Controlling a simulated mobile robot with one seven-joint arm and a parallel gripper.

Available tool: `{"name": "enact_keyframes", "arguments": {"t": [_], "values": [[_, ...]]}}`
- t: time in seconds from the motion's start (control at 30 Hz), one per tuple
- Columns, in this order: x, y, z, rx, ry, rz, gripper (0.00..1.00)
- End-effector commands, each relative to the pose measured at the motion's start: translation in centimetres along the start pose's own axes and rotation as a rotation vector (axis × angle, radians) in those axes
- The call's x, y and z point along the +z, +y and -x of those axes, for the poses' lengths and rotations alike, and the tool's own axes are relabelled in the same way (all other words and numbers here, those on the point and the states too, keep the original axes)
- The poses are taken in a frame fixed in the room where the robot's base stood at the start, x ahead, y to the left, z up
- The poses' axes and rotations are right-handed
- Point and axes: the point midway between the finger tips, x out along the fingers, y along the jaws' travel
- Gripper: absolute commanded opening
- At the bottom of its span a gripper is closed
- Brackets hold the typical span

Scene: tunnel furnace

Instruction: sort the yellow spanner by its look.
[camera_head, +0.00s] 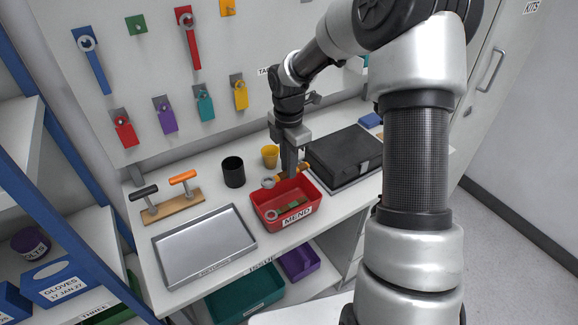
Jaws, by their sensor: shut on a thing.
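My gripper (291,172) points down, shut on the yellow spanner (281,179). The spanner has a grey ring end to the left and a yellow-orange handle reaching right past the fingers. It is held near the back rim of the red bin (262,221), which is labelled MEND; whether it touches the rim I cannot tell. Another spanner (272,215) with a grey ring end lies inside the red bin. A shallow metal tray (205,246) lies empty to the left, its front label too small to read.
A black case (345,152) lies right of the bin. A black cup (233,172) and a yellow cup (270,156) stand behind it. A wooden rack (173,207) with two handled tools is at left. Tools hang on the pegboard (150,65). Teal (243,297) and purple bins (299,262) sit below.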

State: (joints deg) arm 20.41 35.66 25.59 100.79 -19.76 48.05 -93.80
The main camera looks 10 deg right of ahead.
Motion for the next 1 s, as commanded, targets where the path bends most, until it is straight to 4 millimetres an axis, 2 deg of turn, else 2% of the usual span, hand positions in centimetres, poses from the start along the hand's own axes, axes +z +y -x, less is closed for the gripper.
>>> {"name": "enact_keyframes", "arguments": {"t": [1.0], "values": [[0.0, 0.0, -7.4, 0.001, 0.0, -0.002, 0.0]]}}
